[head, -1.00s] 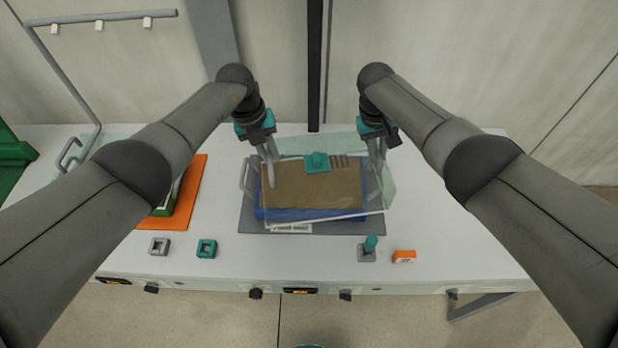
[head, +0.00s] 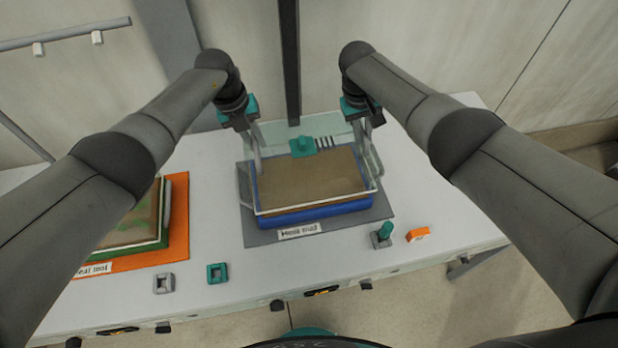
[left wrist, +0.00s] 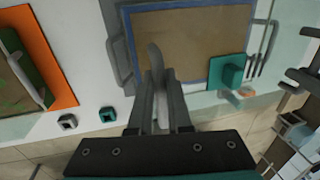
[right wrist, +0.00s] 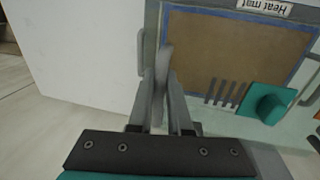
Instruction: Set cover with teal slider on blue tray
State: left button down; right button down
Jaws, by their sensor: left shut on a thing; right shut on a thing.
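The clear cover (head: 316,206) has a pale rim and a teal slider (head: 303,146) near its back edge, beside dark slots. It lies over the blue tray (head: 315,217), its rim roughly lined up with the tray's top edge; whether it rests fully cannot be told. Brown contents show through. My left gripper (head: 258,165) is shut on the cover's left side, and my right gripper (head: 369,150) on its right side. The slider also shows in the left wrist view (left wrist: 226,72) and the right wrist view (right wrist: 266,102). Fingers hide the gripped parts.
The tray stands on a grey heat mat (head: 263,237). A green tray (head: 163,225) sits on an orange mat (head: 180,250) at left. Small grey (head: 164,284) and teal (head: 217,273) square pieces, a teal-knobbed block (head: 382,236) and an orange block (head: 418,235) lie near the front edge.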

aim_at(360, 146)
jog(key=shift+d, duration=0.1)
pick_arm(q)
jog(key=shift+f, duration=0.1)
pick_arm(e)
jog(key=shift+f, duration=0.1)
